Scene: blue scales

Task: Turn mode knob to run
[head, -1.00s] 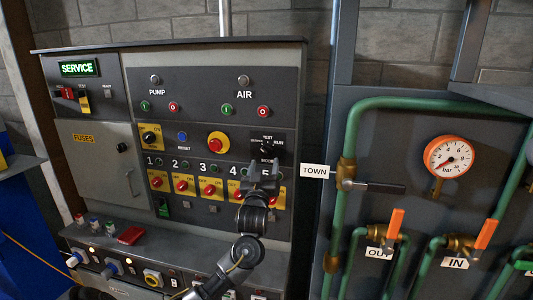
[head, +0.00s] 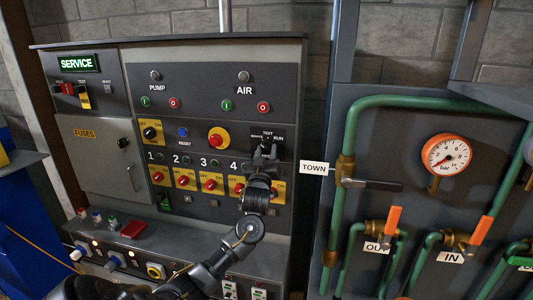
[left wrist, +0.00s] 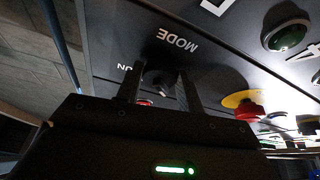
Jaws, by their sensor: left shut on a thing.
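The mode knob is on the dark panel of the grey console, under the labels TEST and RUN (head: 278,139). In the head view my left gripper (head: 265,152) is at the knob and covers most of it, so I cannot tell where it points. In the left wrist view the dark knob (left wrist: 158,80) sits between the two fingers of my left gripper (left wrist: 158,88), beside the MODE label (left wrist: 177,40). The gripper is shut on it. A lit green SERVICE sign (head: 80,63) is at the console's upper left. My right gripper is out of view.
A yellow-and-red button (head: 218,138) is left of the knob. Numbered red switches (head: 183,181) run in a row below. Green pipes, a TOWN valve lever (head: 372,184) and a gauge (head: 447,154) stand at the right.

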